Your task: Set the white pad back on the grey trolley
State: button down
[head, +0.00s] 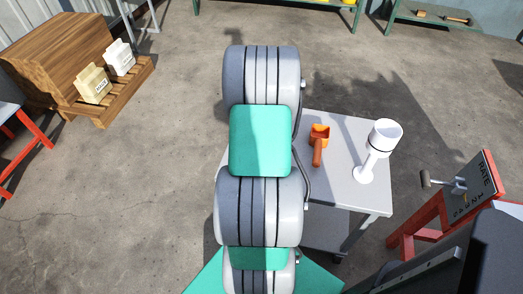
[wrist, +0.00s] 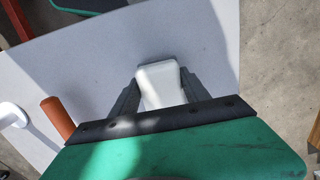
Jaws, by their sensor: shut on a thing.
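The white pad (wrist: 160,90) is between the two dark fingers of my gripper (wrist: 158,92) in the wrist view. My gripper is shut on it. The pad is over the light grey top of the trolley (wrist: 100,62). I cannot tell whether it touches that top or hangs a little above it. In the head view, the trolley (head: 345,190) stands right of and partly behind my arm, which hides the pad and my gripper there.
An orange scoop (head: 318,140) and a white cup-topped stand (head: 384,137) are on the trolley top. A red-framed stand with a lever (head: 470,187) is close on the right. A wooden bench (head: 60,50) holds two small containers at the left. Open concrete floor lies between.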

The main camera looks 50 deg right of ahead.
jog(key=shift+f, duration=0.35)
jog(key=c, duration=0.5)
grip_release()
notch_tip(320, 180, up, 12)
jog(key=d, duration=0.1)
jog(key=w+a+r+n+t+h, duration=0.1)
jog(key=w+a+r+n, duration=0.25)
jog(key=a, duration=0.75)
jog(key=w+a+r+n, duration=0.2)
jog(key=w+a+n, duration=0.15)
jog(key=a, duration=0.65)
jog(key=s+a+n, duration=0.1)
jog(key=a+n, duration=0.1)
jog(key=a, duration=0.2)
jog(key=s+a+n+t, duration=0.1)
jog(key=s+a+n, duration=0.1)
jog(key=a, duration=0.3)
jog(key=s+a+f+n, duration=0.1)
jog(key=s+a+n, duration=0.1)
jog(key=a, duration=0.3)
jog(key=shift+s+a+n+t, duration=0.1)
jog(key=shift+a+n+t, duration=0.2)
jog(key=shift+n, duration=0.1)
